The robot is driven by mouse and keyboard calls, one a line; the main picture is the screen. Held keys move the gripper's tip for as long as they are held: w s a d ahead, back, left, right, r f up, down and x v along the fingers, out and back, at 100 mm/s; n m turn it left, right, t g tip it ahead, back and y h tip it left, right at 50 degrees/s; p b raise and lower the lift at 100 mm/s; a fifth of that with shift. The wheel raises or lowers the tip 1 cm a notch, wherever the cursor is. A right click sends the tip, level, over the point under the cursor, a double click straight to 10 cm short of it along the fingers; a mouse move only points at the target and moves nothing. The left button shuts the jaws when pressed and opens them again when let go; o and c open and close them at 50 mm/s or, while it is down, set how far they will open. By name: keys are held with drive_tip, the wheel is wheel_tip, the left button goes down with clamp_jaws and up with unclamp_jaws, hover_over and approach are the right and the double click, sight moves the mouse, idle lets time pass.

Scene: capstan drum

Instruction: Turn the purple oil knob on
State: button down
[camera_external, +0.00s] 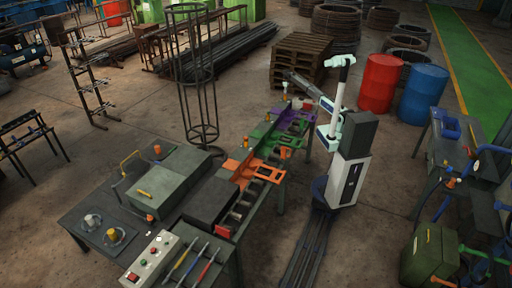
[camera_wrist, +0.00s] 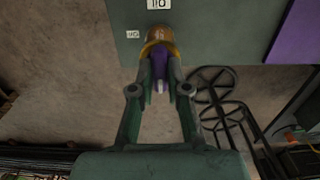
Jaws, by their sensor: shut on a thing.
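The purple knob (camera_wrist: 159,66) shows in the wrist view between the two fingers of my gripper (camera_wrist: 160,70). It sits just below a brass-orange rounded fitting (camera_wrist: 160,38) at the edge of a dark green panel. My gripper is shut on the knob, with a finger on each side of it. The fingers hide parts of its sides. In the external view my arm reaches left to the far end of the bench, and the knob is too small to make out there.
A green panel (camera_wrist: 215,30) with small white labels and a purple panel (camera_wrist: 300,30) lie by the knob. The long bench carries purple (camera_external: 291,119) and orange (camera_external: 245,170) sections. A red barrel (camera_external: 379,83) and a blue barrel (camera_external: 423,94) stand right of my arm.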

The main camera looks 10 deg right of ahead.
drive_tip(key=shift+m, duration=0.4)
drive_tip(key=m+b, duration=0.1)
drive_tip(key=m, duration=0.2)
drive_tip(key=shift+m, duration=0.3)
drive_tip(key=m+b, duration=0.1)
drive_tip(key=m, duration=0.3)
drive_tip(key=shift+m, duration=0.3)
drive_tip(key=m+b, duration=0.1)
drive_tip(key=m, duration=0.7)
drive_tip(key=shift+m, duration=0.6)
drive_tip(key=c, duration=1.1)
unclamp_jaws()
drive_tip(key=shift+c, duration=0.2)
